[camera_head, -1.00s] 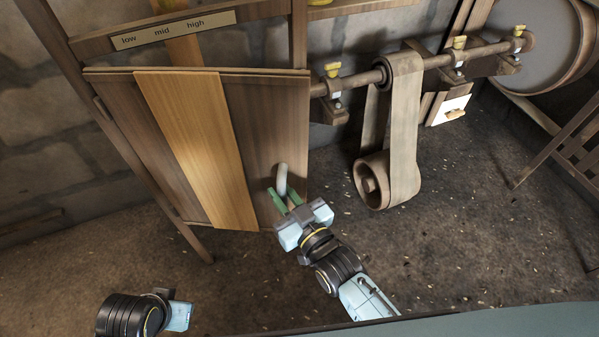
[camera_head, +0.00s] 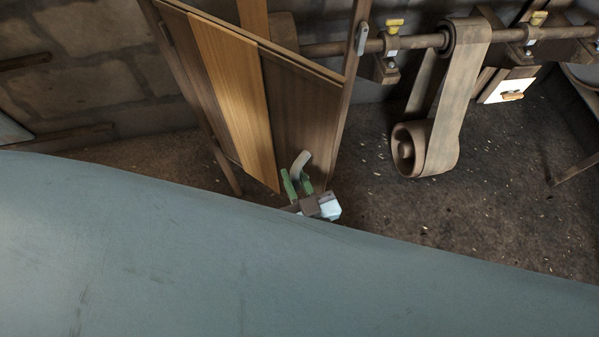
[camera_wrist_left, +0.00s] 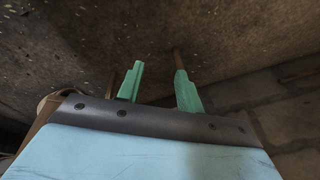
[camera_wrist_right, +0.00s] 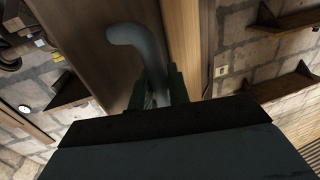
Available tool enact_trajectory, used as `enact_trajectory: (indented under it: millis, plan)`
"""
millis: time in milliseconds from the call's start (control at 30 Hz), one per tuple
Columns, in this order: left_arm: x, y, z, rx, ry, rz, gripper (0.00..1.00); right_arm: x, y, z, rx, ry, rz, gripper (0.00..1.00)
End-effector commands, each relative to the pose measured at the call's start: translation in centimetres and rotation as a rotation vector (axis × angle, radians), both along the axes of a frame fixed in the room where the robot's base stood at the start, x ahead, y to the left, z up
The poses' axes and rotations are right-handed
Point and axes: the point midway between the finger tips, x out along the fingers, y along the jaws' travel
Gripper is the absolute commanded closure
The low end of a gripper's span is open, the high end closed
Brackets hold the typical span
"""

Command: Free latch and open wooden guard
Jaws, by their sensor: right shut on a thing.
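The wooden guard (camera_head: 292,103) is a brown panel with a lighter vertical board, at the upper left of the head view. Its right edge appears swung out toward me from the post. The curved pale handle (camera_head: 300,163) is low on its right part. A grey metal latch (camera_head: 362,38) is on the post, beyond the guard's top right corner. My right gripper (camera_head: 298,184) is shut on the handle, which shows between its fingers in the right wrist view (camera_wrist_right: 133,38). My left gripper (camera_wrist_left: 158,85) is open and empty in the left wrist view, outside the head view.
A horizontal shaft (camera_head: 415,42) with yellow-topped fittings runs right of the guard. A wide belt (camera_head: 458,90) hangs from it around a lower roller (camera_head: 405,150). A stone wall (camera_head: 85,80) is behind. The floor (camera_head: 470,215) below the belt is largely clear.

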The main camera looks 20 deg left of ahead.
Motion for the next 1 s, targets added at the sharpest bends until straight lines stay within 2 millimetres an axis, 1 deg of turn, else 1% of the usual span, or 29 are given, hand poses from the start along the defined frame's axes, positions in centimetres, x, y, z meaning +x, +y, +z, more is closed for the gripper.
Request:
enact_trajectory:
  millis: [167, 200, 300, 333, 667, 733, 867, 1000]
  plan:
    - [0.0, 0.0, 0.0, 0.0, 0.0, -0.001, 0.64, 0.0, 0.1, 0.1, 0.001, -0.001, 0.001, 1.0]
    - [0.0, 0.0, 0.0, 0.0, 0.001, -0.001, 0.64, 0.0, 0.1, 0.1, 0.001, -0.001, 0.001, 0.78]
    - [0.0, 0.0, 0.0, 0.0, 0.001, -0.001, 0.64, 0.0, 0.0, 0.0, 0.001, -0.001, 0.0, 0.65]
    - [0.0, 0.0, 0.0, 0.0, 0.001, -0.001, 0.64, 0.0, 0.0, 0.0, 0.001, -0.001, 0.0, 0.63]
    - [0.0, 0.0, 0.1, 0.0, 0.0, -0.001, 0.64, -0.2, -0.2, 0.0, -0.001, 0.001, -0.001, 0.63]
    - [0.1, 0.1, 0.1, 0.0, -0.006, -0.001, 0.64, -0.8, -0.6, 0.0, -0.002, 0.002, -0.001, 0.63]
    - [-0.8, 1.3, -1.5, 0.015, 0.012, 0.002, 0.64, -2.7, -2.0, 0.1, -0.002, 0.003, 0.0, 0.63]
    - [-2.0, 1.8, -3.1, 0.019, 0.026, 0.0, 0.64, -5.3, -3.9, 0.1, -0.004, 0.004, 0.001, 0.63]
